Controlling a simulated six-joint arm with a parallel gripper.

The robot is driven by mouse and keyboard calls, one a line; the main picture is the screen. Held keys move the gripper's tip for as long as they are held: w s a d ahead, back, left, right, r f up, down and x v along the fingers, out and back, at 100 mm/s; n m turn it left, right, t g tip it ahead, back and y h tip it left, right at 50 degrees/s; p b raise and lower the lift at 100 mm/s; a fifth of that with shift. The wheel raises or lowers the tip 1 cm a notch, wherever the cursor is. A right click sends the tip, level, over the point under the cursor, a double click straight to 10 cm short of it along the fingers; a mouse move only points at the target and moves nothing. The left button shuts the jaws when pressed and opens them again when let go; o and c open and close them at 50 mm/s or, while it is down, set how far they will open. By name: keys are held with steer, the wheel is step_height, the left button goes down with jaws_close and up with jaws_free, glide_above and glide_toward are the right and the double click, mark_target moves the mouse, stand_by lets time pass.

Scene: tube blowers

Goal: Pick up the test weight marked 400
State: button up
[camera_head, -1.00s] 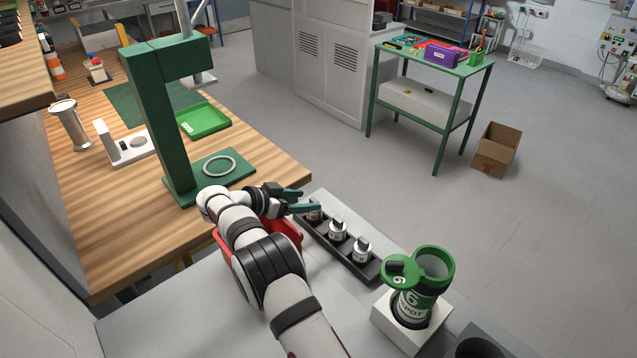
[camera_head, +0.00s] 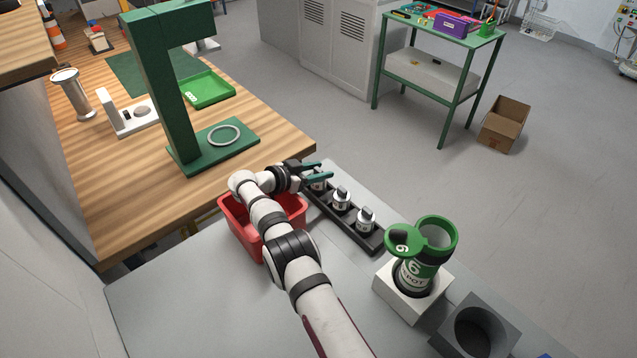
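Several silver test weights with dark knobs stand in a row in a black rack (camera_head: 350,228). The near weight (camera_head: 366,220) and the middle weight (camera_head: 341,199) are in plain view. The far weight (camera_head: 318,186) is partly hidden by my gripper. Their markings are too small to read, so I cannot tell which is the 400. My gripper (camera_head: 322,171) has its two teal fingers apart, at the far end of the rack, above or around the far weight's top. I cannot tell whether they touch it.
A red bin (camera_head: 238,232) stands under my arm, left of the rack. A green pot (camera_head: 418,268) in a white block (camera_head: 385,289) and a grey holder (camera_head: 475,330) stand to the right. A green press (camera_head: 185,160) stands on the wooden bench at left.

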jaws_close()
stand_by(1.1)
